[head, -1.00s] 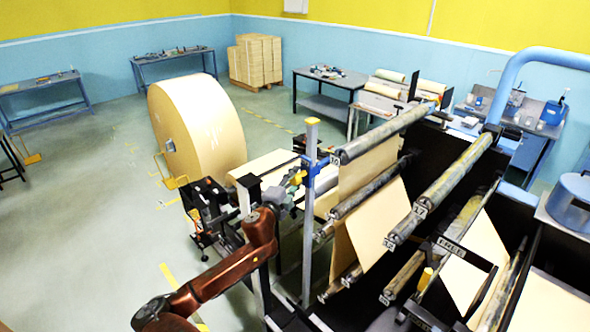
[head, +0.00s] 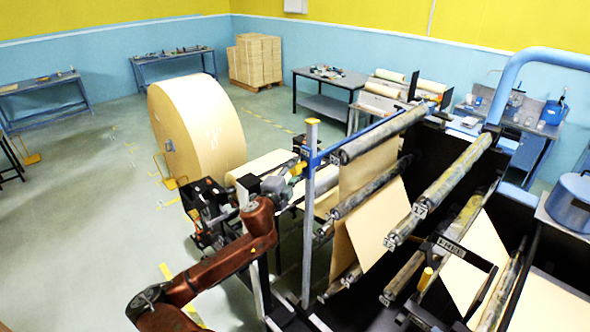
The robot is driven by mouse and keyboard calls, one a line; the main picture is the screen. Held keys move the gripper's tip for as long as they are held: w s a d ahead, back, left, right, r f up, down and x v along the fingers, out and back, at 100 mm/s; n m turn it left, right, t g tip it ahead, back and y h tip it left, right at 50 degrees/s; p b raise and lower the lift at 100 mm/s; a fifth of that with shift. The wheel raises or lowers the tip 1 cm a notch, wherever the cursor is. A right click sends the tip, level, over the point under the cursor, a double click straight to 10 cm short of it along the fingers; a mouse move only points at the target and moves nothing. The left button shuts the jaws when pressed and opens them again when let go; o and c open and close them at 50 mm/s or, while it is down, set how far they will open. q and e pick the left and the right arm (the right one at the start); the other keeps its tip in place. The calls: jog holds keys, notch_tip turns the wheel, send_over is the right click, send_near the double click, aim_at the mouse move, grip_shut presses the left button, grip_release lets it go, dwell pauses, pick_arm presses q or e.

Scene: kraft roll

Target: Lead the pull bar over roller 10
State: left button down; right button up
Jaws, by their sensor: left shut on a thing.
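My left gripper (head: 287,178) is at the near end of the rollers, just left of the blue rail and the grey upright post. It is shut on a small yellow-ended piece (head: 297,168), which I take to be the end of the pull bar. The rest of the bar is hidden or too small to make out. Roller 10 (head: 385,135) is the grey top roller, with its number plate at its near end. The gripper is left of that end and slightly lower, apart from it. My right gripper is not in view.
The large kraft roll (head: 200,125) stands behind my left arm. The upright post (head: 308,215) and blue rail (head: 350,140) are close to the gripper. Roller 17 (head: 445,185) and brown paper sheets (head: 375,222) are to the right. The floor at left is mostly clear.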

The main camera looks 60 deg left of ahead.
pick_arm(q)
jog(key=shift+w+d+r, duration=0.1)
jog(key=shift+d+r, duration=0.25)
jog(key=shift+r, duration=0.5)
jog(key=shift+w+d+r, duration=0.1)
jog(key=shift+d+r, duration=0.3)
jog(key=shift+r, duration=0.4)
jog(key=shift+w+d+r, duration=0.1)
jog(key=shift+d+r, duration=0.25)
jog(key=shift+r, duration=0.5)
jog(key=d, duration=0.1)
jog(key=d+r, duration=0.1)
jog(key=d, duration=0.1)
jog(key=w+d, duration=0.1)
jog(key=d, duration=0.1)
jog(key=shift+w+r, duration=0.1)
jog(key=shift+r, duration=0.15)
jog(key=shift+d+f, duration=0.1)
jog(key=shift+w+d+f+b, duration=0.25)
jog(key=shift+d+f+b, duration=0.2)
jog(key=shift+d+f, duration=0.5)
jog(key=shift+w+d+f+b, duration=0.25)
jog(key=shift+d+f+b, duration=0.25)
jog(key=shift+d, duration=0.6)
jog(key=shift+f, duration=0.15)
